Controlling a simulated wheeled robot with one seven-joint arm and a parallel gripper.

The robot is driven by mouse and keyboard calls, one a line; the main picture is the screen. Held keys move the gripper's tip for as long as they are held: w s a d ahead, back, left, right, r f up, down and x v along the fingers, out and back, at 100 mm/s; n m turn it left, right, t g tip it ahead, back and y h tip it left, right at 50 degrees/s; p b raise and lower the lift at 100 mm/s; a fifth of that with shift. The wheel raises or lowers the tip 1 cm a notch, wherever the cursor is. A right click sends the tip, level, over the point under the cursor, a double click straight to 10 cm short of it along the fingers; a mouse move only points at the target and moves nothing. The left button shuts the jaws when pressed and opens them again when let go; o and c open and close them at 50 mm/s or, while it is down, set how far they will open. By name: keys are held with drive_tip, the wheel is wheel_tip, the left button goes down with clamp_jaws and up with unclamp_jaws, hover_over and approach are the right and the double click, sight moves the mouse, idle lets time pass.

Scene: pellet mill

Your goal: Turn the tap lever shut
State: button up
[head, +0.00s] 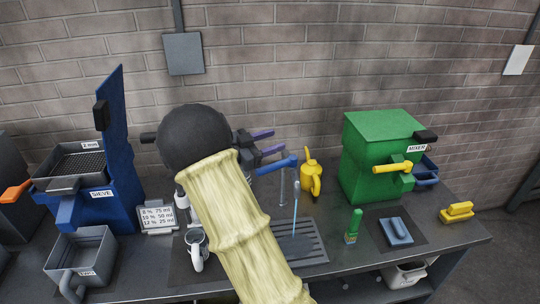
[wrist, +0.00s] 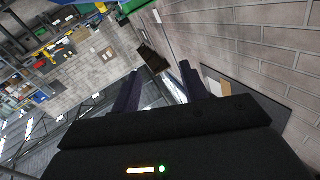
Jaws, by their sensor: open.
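A blue lever (head: 277,165), which looks like the tap lever, points left above a thin grey upright post, over a grooved drain tray (head: 316,250). A thin pale-blue vertical shape hangs below its right end; I cannot tell whether it is running water. My gripper (head: 279,142), with purple fingers, is open and empty, just above and behind the lever in the picture, apart from it as far as I can tell. In the wrist view my gripper (wrist: 158,82) shows open fingers with no lever between them. My arm hides part of the bench left of the tap.
A yellow can (head: 311,178) stands just right of the lever. The green mixer (head: 380,150) is further right, and a green bottle (head: 352,226) stands before it. A white-handled mug (head: 197,250) and the blue sieve (head: 95,185) are left. The brick wall is behind.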

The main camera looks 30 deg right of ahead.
drive_tip(key=shift+r, duration=0.2)
drive_tip(key=c, duration=0.5)
drive_tip(key=shift+w+t, duration=0.3)
drive_tip(key=shift+t, duration=0.2)
drive_tip(key=c, duration=0.3)
drive_tip(key=w+n+t+y, duration=0.1)
drive_tip(key=t, duration=0.1)
drive_tip(key=w+a+n+t+y, duration=0.1)
drive_tip(key=n+t, duration=0.1)
drive_tip(key=w+n+t+y, duration=0.1)
drive_tip(key=w+t, duration=0.1)
drive_tip(key=shift+a+f+n, duration=0.25)
drive_tip(key=shift+f+n, duration=0.05)
clamp_jaws()
drive_tip(key=s+a+f+n+t+y, duration=0.2)
drive_tip(key=a+f+n+t+y, duration=0.3)
drive_tip(key=a+n+y, duration=0.7)
drive_tip(key=s+a+f+n+g+y, duration=0.1)
drive_tip(key=s+a+f+g, duration=0.1)
drive_tip(key=s, duration=0.5)
drive_tip(key=s+a+f+n+g+y, duration=0.1)
drive_tip(key=s+a+f+g, duration=0.2)
drive_tip(key=s, duration=0.4)
drive_tip(key=s+a+f+n+g+y, duration=0.1)
drive_tip(key=s+a+f+n+g, duration=0.1)
drive_tip(key=s, duration=0.5)
drive_tip(key=shift+s+a+f+g, duration=0.25)
drive_tip(key=shift+a+g, duration=0.35)
drive_tip(key=shift+g, duration=0.3)
